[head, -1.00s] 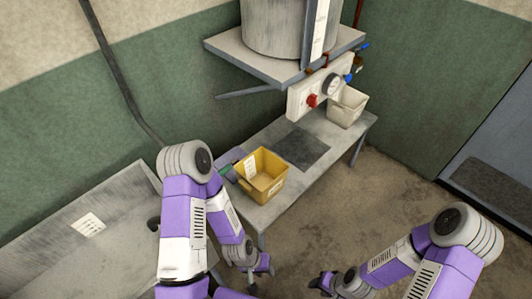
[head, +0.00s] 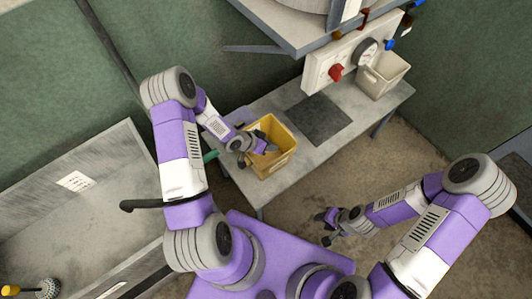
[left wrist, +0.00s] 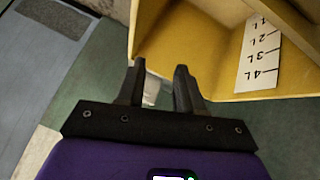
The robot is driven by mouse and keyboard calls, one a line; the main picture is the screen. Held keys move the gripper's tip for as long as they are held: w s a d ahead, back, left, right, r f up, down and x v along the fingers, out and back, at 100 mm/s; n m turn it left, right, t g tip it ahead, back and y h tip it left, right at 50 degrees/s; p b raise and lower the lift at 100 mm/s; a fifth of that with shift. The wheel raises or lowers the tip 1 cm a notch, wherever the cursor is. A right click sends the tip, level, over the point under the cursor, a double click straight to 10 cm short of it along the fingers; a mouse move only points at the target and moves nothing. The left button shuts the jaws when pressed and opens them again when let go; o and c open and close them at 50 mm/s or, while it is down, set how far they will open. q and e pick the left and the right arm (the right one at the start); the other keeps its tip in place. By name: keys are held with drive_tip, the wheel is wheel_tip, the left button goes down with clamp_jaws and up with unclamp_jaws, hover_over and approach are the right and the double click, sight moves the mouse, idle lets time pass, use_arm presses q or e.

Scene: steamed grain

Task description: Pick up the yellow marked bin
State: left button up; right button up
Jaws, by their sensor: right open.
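The yellow bin (head: 281,163) stands upright on the near left end of the grey bench. In the left wrist view, the yellow bin (left wrist: 205,45) fills the upper right, and a white label marked in litres shows on its wall. My left gripper (head: 262,146) is at the bin's left side, over its rim and partly hiding its opening. In the left wrist view, the left gripper's (left wrist: 160,68) two fingers are apart, close to the yellow wall. Whether they touch it is unclear. My right gripper (head: 330,228) is open and empty, low over the floor right of the bench.
The grey bench (head: 240,181) carries a dark panel (head: 318,118) behind the bin and a white bin (head: 383,75) at its far end. A control panel (head: 350,57) with a red knob and gauge hangs above. A metal sink (head: 60,220) is at the left.

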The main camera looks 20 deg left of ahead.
sight(251, 126)
use_arm(q)
drive_tip(key=w+a+m, duration=0.1)
drive_tip(key=a, duration=0.3)
drive_tip(key=w+a+t+b, duration=0.1)
drive_tip(key=a, duration=0.4)
drive_tip(key=w+a+m+y+b, duration=0.1)
drive_tip(key=w+a, duration=0.1)
drive_tip(key=a, duration=0.2)
drive_tip(key=shift+a+f+m+t, duration=0.15)
drive_tip(key=shift+f+m+t, duration=0.15)
drive_tip(key=shift+f, duration=0.1)
drive_tip(key=shift+w+f, duration=0.2)
drive_tip(key=shift+f, duration=0.05)
drive_tip(key=b+x, duration=0.2)
drive_tip(key=x, duration=0.4)
drive_tip(key=shift+w+f, duration=0.2)
drive_tip(key=shift+w, duration=0.1)
clamp_jaws()
